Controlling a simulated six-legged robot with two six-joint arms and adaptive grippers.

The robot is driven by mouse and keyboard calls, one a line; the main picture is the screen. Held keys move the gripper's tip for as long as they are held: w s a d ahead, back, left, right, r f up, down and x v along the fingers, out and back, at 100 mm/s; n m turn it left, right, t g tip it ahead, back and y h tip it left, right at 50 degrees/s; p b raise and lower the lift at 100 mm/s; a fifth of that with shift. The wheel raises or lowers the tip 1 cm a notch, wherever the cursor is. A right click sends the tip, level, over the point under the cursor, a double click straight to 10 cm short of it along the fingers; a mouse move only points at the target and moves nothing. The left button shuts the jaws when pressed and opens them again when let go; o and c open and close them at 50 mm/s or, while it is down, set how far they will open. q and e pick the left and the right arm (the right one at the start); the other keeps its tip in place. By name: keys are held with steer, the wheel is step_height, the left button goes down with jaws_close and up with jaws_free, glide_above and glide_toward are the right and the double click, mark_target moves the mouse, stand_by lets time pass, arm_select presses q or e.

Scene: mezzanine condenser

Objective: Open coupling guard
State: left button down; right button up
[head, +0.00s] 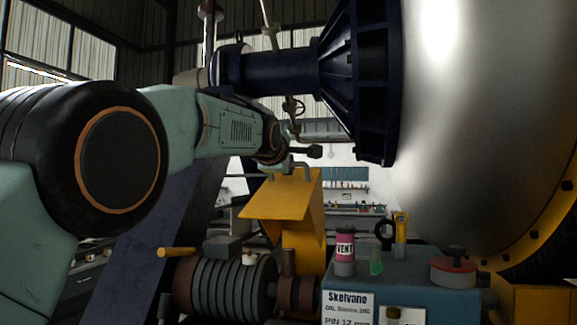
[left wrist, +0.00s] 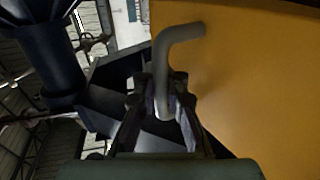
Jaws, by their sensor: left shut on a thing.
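The yellow coupling guard (head: 286,200) stands in the middle of the head view, with its top panel tilted. It fills the right side of the left wrist view (left wrist: 255,75) as a flat yellow surface. A grey bent handle (left wrist: 163,65) is on the guard. My left gripper (left wrist: 160,98) is shut on this handle, with one finger on each side of it. In the head view my left gripper (head: 296,158) is small and dark at the guard's top edge. My right gripper is in neither view.
Below the guard is a ribbed grey cylinder (head: 232,287) with a yellow lever (head: 176,252). To the right a blue-grey box (head: 400,275) carries a pink VENT can (head: 345,250), a red-topped round part (head: 453,271) and a yellow tool (head: 401,232). A large metal vessel (head: 480,120) fills the upper right.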

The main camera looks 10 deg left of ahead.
arm_select(q)
steer(key=shift+r, duration=0.25)
steer(key=c, duration=1.9)
jaws_free()
steer(key=o, duration=0.5)
steer(key=shift+s+r, duration=0.1)
steer(key=shift+s, duration=0.35)
steer(key=shift+w+f, duration=0.25)
steer(key=v, duration=1.2)
